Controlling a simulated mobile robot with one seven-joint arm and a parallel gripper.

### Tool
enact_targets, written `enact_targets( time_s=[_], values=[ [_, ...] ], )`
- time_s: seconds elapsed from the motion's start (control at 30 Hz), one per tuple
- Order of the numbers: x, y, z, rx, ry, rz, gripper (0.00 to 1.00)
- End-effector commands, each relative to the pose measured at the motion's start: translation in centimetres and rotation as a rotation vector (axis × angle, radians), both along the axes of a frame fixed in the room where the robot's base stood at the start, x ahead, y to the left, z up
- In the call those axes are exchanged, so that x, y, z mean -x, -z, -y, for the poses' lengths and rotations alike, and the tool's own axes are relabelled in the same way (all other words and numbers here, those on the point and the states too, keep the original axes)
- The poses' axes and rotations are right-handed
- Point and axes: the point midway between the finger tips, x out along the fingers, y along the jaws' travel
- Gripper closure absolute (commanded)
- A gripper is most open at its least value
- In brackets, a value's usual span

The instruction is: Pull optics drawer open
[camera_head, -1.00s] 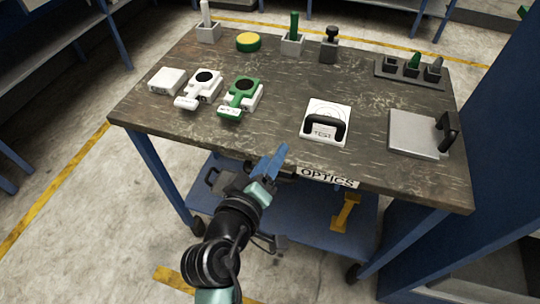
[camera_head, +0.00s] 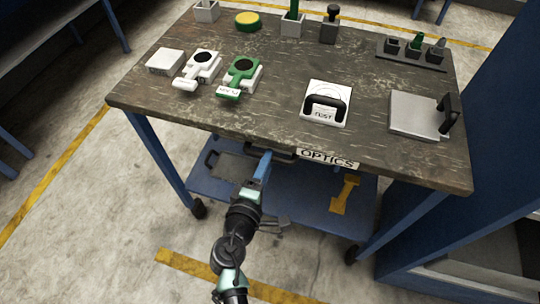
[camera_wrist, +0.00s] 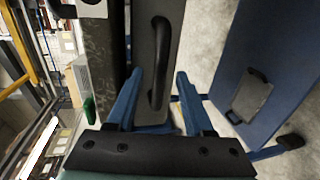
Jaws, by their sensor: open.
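The optics drawer sits under the front edge of the workbench, beside the white OPTICS label (camera_head: 327,159). Its black bar handle (camera_head: 284,154) shows partly in the head view, close to my gripper (camera_head: 264,166). In the wrist view the handle (camera_wrist: 161,50) stands out from the grey drawer front (camera_wrist: 176,22). There my gripper (camera_wrist: 156,82) is open, with one blue finger on each side of the handle's near end. I cannot tell whether the fingers touch the handle. The drawer front looks flush under the tabletop.
The workbench top (camera_head: 200,115) carries a white holder (camera_head: 198,68), a green holder (camera_head: 240,76), a white plate with a black handle (camera_head: 325,103) and a grey plate (camera_head: 415,115). The floor in front is clear.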

Motion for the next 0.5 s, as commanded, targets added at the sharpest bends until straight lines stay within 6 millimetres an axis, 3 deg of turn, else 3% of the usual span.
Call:
enact_targets(
  time_s=[0.2, 0.5],
  values=[
    [-2.5, 0.6, 0.8, -0.001, 0.001, 0.000, 0.48],
    [-3.0, 0.7, 1.0, -0.001, 0.000, -0.001, 0.48]
  ],
)
